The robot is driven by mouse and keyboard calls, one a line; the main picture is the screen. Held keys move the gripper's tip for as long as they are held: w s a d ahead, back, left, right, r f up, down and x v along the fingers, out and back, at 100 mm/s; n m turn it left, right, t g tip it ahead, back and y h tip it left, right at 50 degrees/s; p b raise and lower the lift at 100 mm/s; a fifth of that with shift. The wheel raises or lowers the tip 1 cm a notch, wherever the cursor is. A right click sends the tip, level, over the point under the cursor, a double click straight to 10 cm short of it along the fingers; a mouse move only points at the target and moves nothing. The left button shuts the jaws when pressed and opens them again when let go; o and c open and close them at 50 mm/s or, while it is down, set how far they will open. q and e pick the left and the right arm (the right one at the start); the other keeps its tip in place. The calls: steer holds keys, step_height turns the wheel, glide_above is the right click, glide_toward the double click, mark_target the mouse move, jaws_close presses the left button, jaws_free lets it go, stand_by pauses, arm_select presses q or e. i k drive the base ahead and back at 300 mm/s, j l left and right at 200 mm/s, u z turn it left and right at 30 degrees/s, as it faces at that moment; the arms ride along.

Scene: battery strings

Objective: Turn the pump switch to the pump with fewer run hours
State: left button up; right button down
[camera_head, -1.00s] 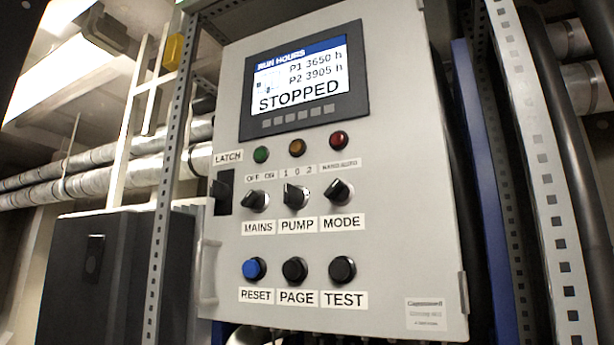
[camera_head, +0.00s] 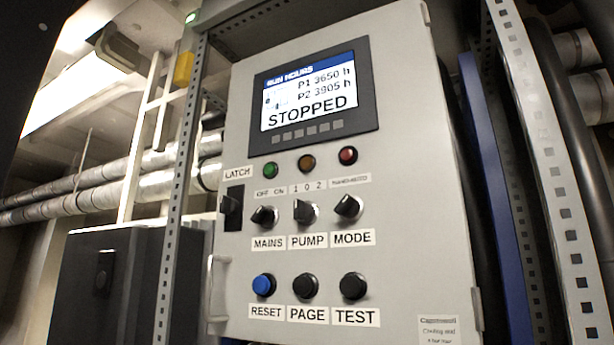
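The pump switch (camera_head: 305,211) is a black rotary knob in the middle of the knob row, above the label PUMP and below the marks 1 0 2. Its handle looks upright or tilted slightly left; I cannot tell exactly which mark it points at. The display (camera_head: 309,95) reads RUN HOURS, P1 3650 h, P2 3905 h and STOPPED, so P1 has fewer hours. Neither gripper is in view.
The grey control cabinet (camera_head: 400,170) also carries the MAINS knob (camera_head: 264,216), the MODE knob (camera_head: 348,207), a blue RESET button (camera_head: 263,285), black PAGE (camera_head: 305,286) and TEST (camera_head: 353,286) buttons, and a latch (camera_head: 232,208). Perforated metal posts flank it.

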mark_target(304, 212)
steer(key=k+l+u, duration=0.2)
steer(key=k, duration=0.15)
steer(key=k+l+u, duration=0.15)
steer(key=k, duration=0.25)
steer(key=z, duration=0.1)
steer(key=k, duration=0.05)
